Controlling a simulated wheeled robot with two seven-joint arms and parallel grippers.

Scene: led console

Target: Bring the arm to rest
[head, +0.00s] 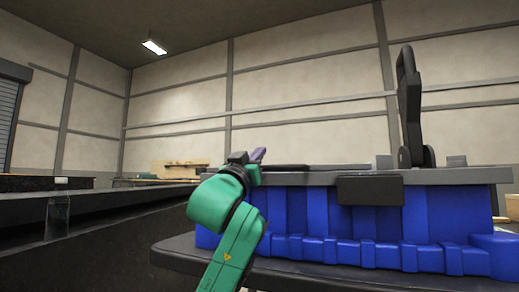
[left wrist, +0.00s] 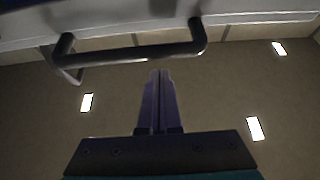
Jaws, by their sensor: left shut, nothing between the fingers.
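My green left arm rises at the lower middle of the head view. My left gripper (head: 259,155) is at its top, in front of the left end of the console's grey top. In the left wrist view the purple fingers of my left gripper (left wrist: 160,73) lie together with nothing between them. A dark bar handle (left wrist: 130,53) crosses the top of that view, just beyond the fingertips; I see no contact. The console (head: 325,212) has a blue body. My right gripper is in neither view.
A tall black lever-like part (head: 410,100) stands on the console at the right. A black box (head: 370,190) is on its front edge. The room above is open.

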